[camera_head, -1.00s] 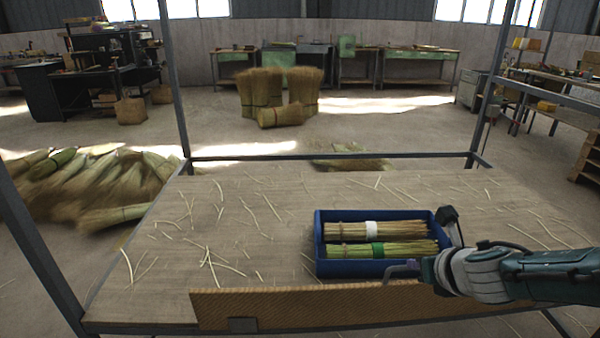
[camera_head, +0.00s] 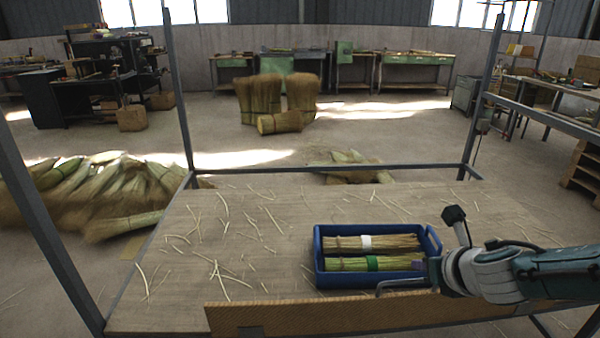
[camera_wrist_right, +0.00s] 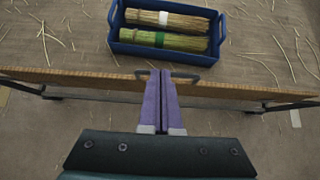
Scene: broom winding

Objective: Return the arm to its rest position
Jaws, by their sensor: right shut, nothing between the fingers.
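My right gripper (camera_head: 442,272) is at the near right corner of the blue tray in the head view. In the right wrist view its two purple fingers (camera_wrist_right: 160,98) are closed together with nothing between them, short of the tray's near side. The blue tray (camera_head: 318,262) stands on the table and shows again in the wrist view (camera_wrist_right: 125,44). It holds two straw bundles lying side by side, one with a white band (camera_head: 345,243) and one with a green band (camera_head: 345,264). My left gripper is not in view.
The wooden table (camera_head: 190,290) has loose straw scattered on it and a raised board (camera_head: 290,318) along its near edge. Metal frame posts (camera_head: 180,90) rise at its corners. Straw heaps (camera_head: 90,195) lie on the floor at left. The table's left part is free of large objects.

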